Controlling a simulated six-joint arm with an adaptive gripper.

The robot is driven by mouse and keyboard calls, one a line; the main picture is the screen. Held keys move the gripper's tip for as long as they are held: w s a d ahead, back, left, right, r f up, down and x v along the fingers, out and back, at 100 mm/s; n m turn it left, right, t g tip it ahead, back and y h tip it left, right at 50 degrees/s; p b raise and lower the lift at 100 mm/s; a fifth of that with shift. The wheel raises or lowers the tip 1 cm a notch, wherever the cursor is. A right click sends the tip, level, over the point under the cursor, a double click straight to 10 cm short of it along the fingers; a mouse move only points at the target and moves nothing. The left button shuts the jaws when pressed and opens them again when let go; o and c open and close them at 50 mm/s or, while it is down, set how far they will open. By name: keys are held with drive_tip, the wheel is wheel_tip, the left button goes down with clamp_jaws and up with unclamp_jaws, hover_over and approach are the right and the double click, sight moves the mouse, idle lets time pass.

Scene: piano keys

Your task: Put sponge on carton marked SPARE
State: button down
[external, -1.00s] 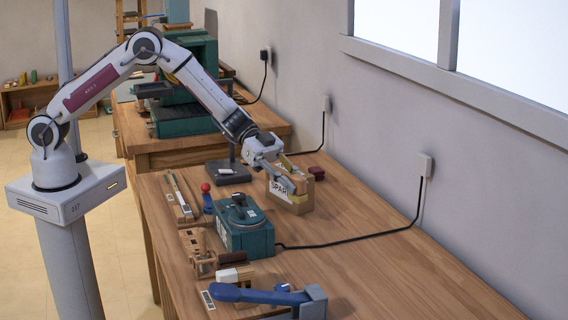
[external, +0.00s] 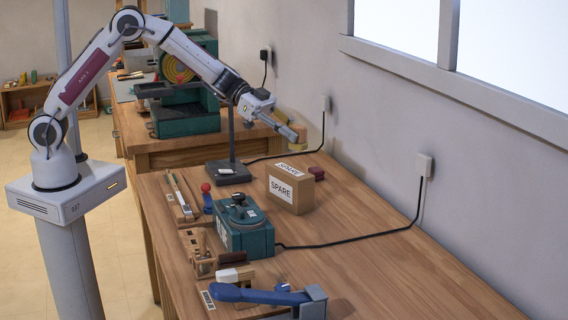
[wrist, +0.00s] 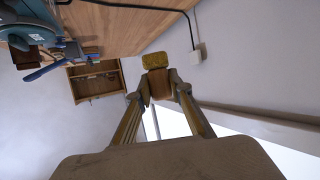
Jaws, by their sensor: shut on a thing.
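The carton marked SPARE (external: 291,190) is a brown box standing on the wooden bench, with white labels on its top and on one side. Nothing lies on its top. My gripper (external: 293,136) is in the air above and behind the carton, apart from it, fingers slanting down to the right. It is shut on the sponge (external: 298,146), a small yellowish piece at the fingertips, mostly hidden in the external view. In the wrist view the sponge (wrist: 155,60) shows yellow, with a brown part, between the fingertips.
A dark red block (external: 317,173) lies behind the carton. A teal device (external: 245,235) with a cable stands in front of it, and a dark stand (external: 229,172) to its left. A blue-armed tool (external: 262,295) is at the front. The bench right of the carton is clear.

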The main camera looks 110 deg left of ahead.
drive_tip(key=s+a+r+n+y, duration=0.1)
drive_tip(key=s+a+n+y, duration=0.1)
drive_tip(key=s+a, duration=0.3)
drive_tip(key=shift+r+n+y, duration=0.25)
drive_tip(key=shift+n+y, duration=0.05)
drive_tip(key=shift+y, duration=0.2)
drive_tip(key=shift+w, duration=0.1)
hover_over(284, 168)
drive_tip(key=shift+d+f, duration=0.1)
drive_tip(key=shift+f, duration=3.05)
drive_tip(key=shift+f, duration=1.85)
drive_tip(key=shift+f, duration=0.1)
drive_tip(key=c, duration=1.8)
unclamp_jaws()
